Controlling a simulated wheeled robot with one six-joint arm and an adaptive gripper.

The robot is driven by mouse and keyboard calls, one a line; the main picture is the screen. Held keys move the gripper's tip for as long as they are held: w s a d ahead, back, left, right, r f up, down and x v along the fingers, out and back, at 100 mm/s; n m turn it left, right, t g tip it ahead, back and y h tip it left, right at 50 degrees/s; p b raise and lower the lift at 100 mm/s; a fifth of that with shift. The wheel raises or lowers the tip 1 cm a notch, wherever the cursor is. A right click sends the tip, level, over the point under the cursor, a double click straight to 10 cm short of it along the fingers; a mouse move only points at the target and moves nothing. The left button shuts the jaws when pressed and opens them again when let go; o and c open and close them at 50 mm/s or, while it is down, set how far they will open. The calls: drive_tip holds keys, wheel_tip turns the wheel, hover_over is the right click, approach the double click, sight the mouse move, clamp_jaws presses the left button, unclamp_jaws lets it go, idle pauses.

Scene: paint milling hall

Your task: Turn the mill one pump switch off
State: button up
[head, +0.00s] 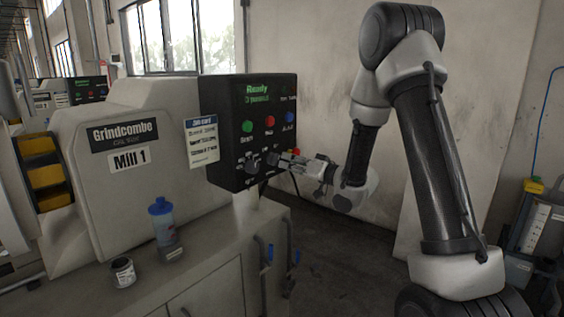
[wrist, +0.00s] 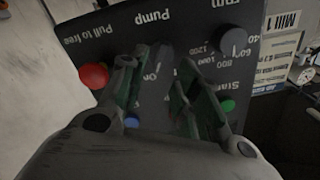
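The mill one control panel (head: 224,130) is a black box on the machine's right side. In the wrist view the panel appears upside down, with the label "Pump" (wrist: 153,18) near the top. The dark pump switch (wrist: 158,58) lies between my fingertips, partly hidden and hard to make out. It also shows in the head view (head: 272,158) on the panel's lower part. My gripper (head: 289,159) points at the panel from the right. In the wrist view my gripper (wrist: 160,75) has its fingers apart, with a gap around the switch. The switch's position is unclear.
A speed dial (wrist: 232,40) and green button (wrist: 227,105) sit on one side of my fingers. A red "Pull to free" knob (wrist: 94,76) sits close on the other. A blue-lidded bottle (head: 163,222) and small can (head: 123,272) stand on the counter.

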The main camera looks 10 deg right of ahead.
sight(278, 160)
drive_tip(key=x, duration=0.4)
drive_tip(key=shift+w, duration=0.1)
clamp_jaws()
